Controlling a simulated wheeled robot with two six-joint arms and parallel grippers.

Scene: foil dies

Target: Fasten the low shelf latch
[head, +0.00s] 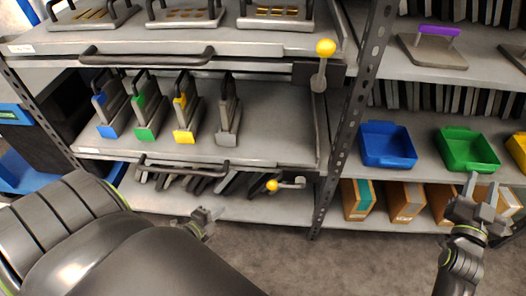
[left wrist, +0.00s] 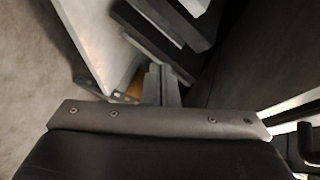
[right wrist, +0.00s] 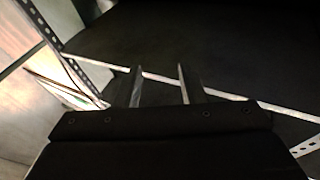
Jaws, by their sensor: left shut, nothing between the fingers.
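The low latch (head: 287,184) is a short grey lever with a yellow ball knob (head: 272,186). It lies about horizontal at the front right of the low shelf, with the knob at its left end. The upper latch (head: 319,76) stands about upright with its larger yellow knob (head: 325,48) on top. My left gripper (head: 211,213) is shut and empty, below and left of the low knob and apart from it. Its closed fingers show in the left wrist view (left wrist: 161,84). My right gripper (head: 482,188) is open and empty at the far right; its parted fingers show in the right wrist view (right wrist: 160,86).
A drawer handle (head: 180,170) runs along the middle shelf's front edge, above my left gripper. A perforated post (head: 345,130) stands right of the latches. Blue (head: 387,146) and green (head: 467,150) bins and cardboard boxes (head: 405,201) fill the right bay. The floor in front is clear.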

